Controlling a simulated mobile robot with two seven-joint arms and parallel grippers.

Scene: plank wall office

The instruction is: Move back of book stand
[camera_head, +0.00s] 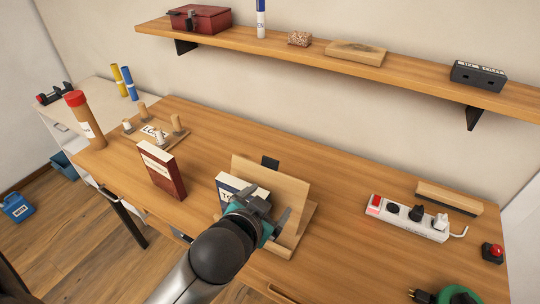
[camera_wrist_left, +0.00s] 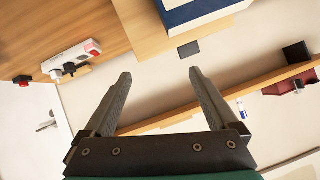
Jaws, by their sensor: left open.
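The wooden book stand (camera_head: 292,190) stands on the desk with its back panel leaning. A dark tab (camera_head: 270,163) shows at its top edge. A blue and white book (camera_head: 232,183) rests at the stand, partly hidden by my gripper. My left gripper (camera_head: 264,208) is in front of the stand in the head view and covers part of it. In the left wrist view, my gripper (camera_wrist_left: 160,75) is open with nothing between its fingers. The stand's wood (camera_wrist_left: 150,30), the tab (camera_wrist_left: 188,50) and the blue book (camera_wrist_left: 200,12) show beyond the fingertips. My right gripper is not in view.
A red book (camera_head: 162,172) stands upright left of the stand. A power strip (camera_head: 407,217) lies to the right, with a red button (camera_head: 492,252) beyond it. A wall shelf (camera_head: 330,62) runs above the desk. Bare desk (camera_head: 335,180) lies between stand and strip.

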